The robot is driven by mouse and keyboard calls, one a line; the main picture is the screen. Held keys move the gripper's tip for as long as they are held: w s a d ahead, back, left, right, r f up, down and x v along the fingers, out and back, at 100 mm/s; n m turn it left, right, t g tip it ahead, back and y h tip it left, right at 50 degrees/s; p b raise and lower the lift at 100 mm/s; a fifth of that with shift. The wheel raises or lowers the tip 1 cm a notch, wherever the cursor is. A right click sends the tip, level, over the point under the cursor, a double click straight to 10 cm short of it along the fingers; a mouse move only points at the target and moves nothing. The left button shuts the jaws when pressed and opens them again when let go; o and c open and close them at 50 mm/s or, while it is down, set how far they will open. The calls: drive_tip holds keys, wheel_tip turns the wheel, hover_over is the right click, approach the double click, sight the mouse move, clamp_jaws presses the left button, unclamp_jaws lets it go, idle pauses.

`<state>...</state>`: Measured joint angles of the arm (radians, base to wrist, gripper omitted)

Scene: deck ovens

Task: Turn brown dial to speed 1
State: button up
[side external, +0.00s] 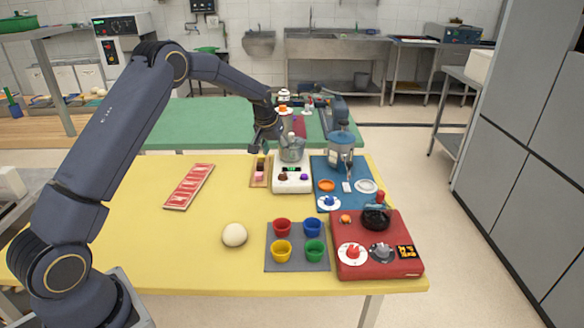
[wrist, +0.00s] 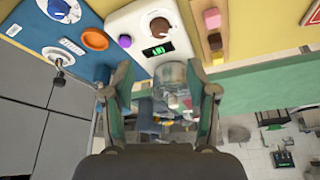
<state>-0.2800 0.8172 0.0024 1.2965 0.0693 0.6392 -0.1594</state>
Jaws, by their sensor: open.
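The brown dial (wrist: 160,27) sits on the front of a white mixer (side external: 292,187), beside a purple dial (wrist: 125,41). In the side view the brown dial (side external: 283,177) is left of the purple dial (side external: 304,177), below a small green-lit display (side external: 291,169). The display digits are too small to read. My gripper (side external: 268,138) is above the back of the mixer, next to its clear bowl (side external: 291,150). In the wrist view my gripper (wrist: 160,78) has its fingers spread, with the bowl (wrist: 172,76) showing between them. Nothing is held, and the dial is apart from the fingers.
A wooden board with pink and brown blocks (side external: 260,174) stands close left of the mixer. A blue mat (side external: 343,176) with a blender (side external: 341,146) lies to the right. A red stove unit (side external: 378,262) and colored cups (side external: 297,240) are nearer.

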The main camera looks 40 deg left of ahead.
sight(283, 174)
drive_tip(key=x, duration=1.1)
drive_tip(key=shift+w+f, duration=0.25)
drive_tip(key=shift+f, duration=0.1)
clamp_jaws()
